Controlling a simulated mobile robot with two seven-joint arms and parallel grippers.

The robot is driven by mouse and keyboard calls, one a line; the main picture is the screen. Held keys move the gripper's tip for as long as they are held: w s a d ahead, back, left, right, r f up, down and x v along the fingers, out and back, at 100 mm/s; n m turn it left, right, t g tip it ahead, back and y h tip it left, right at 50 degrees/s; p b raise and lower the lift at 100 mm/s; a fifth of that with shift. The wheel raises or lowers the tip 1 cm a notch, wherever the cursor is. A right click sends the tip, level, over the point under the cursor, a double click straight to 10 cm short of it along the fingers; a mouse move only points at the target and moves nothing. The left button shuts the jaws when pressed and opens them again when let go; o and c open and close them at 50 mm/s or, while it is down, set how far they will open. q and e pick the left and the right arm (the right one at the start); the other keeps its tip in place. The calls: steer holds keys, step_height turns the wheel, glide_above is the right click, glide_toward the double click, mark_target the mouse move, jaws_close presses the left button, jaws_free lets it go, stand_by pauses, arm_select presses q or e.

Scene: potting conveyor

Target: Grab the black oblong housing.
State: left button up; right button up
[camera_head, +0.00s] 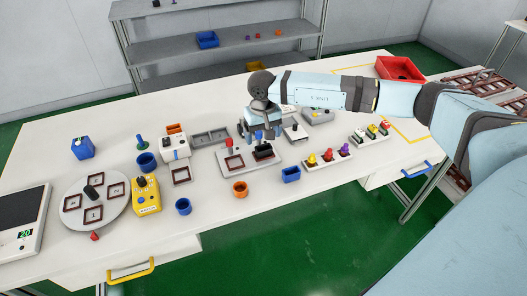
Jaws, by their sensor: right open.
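A black oblong piece (263,153), which looks like the housing, sits on a white board (235,170) near the middle of the table. My right gripper (260,137) points down just above it and is open. At this size I cannot tell whether the fingers touch the piece or reach around it. A small blue part shows between the fingers, partly hidden. My left gripper is out of view.
A yellow device (146,196) is at the left, a red tray (399,69) at the far right.

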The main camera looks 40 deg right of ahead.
mark_target(263, 148)
steer(key=shift+d+f+p, duration=0.1)
steer(key=shift+f+p, duration=0.35)
steer(key=shift+f, duration=2.6)
steer(key=c, duration=1)
